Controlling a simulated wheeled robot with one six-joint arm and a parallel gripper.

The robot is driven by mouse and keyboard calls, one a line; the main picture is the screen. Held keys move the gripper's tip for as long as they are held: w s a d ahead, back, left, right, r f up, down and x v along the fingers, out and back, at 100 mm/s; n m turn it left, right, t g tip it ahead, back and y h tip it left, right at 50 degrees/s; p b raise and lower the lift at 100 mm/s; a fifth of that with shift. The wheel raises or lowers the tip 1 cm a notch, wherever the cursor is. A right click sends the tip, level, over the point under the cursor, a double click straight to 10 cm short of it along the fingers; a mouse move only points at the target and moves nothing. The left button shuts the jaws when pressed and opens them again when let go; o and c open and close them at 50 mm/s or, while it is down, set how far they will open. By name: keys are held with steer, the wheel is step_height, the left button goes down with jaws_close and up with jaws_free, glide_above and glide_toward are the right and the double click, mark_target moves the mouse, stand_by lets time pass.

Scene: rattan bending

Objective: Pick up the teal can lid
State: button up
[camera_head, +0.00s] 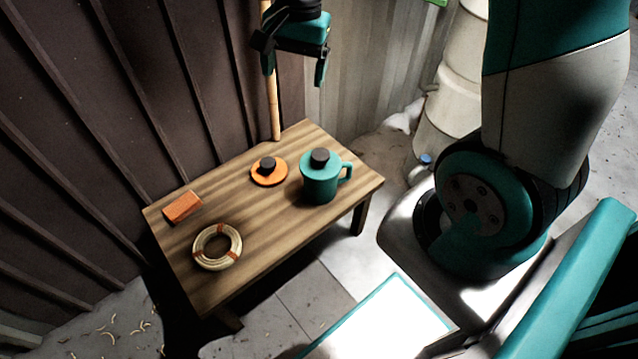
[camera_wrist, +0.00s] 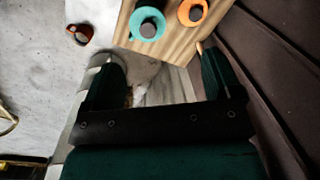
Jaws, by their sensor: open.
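The teal can lid (camera_head: 308,158) sits on top of a teal can (camera_head: 318,186) with a side handle, at the right end of the wooden table. It has a dark round knob (camera_head: 320,155). In the wrist view the teal lid (camera_wrist: 135,22) shows from above near the top edge, with the can's body mostly hidden under it. My gripper (camera_head: 295,72) is open and empty, above and beyond the table's back edge, apart from the lid. Its two fingers also show in the wrist view (camera_wrist: 160,78), with the lid beyond them.
An orange lid (camera_head: 260,178) with a dark knob lies left of the can on the table (camera_head: 265,220). An orange block (camera_head: 181,206) and a coil (camera_head: 206,259) are further left. A rattan pole (camera_head: 273,105) stands behind. An orange cup (camera_wrist: 73,30) is on the floor.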

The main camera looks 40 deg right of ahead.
steer(key=w+d+f+m+h+b, duration=0.1)
steer(key=w+d+f+m+b, duration=0.15)
steer(key=d+f+m, duration=0.35)
steer(key=w+d+f+m+b, duration=0.1)
steer(key=d+f+b, duration=0.2)
steer(key=f, duration=0.4)
steer(key=shift+g, duration=0.3)
step_height(320, 180, down, 12)
steer(key=b, duration=0.4)
steer(key=shift+r, duration=0.25)
step_height(320, 180, down, 6)
steer(key=b, duration=0.3)
steer(key=shift+a+r, duration=0.1)
steer(key=shift+a, duration=0.05)
steer(key=shift+r, duration=0.1)
steer(key=c, duration=1.1)
steer(key=shift+r, duration=0.1)
step_height(320, 180, up, 19)
steer(key=p, duration=1.1)
glide_above(320, 154)
step_height(320, 154, down, 10)
steer(key=shift+f, duration=0.25)
steer(key=shift+f+b, duration=2.4)
steer(key=shift+f, duration=1)
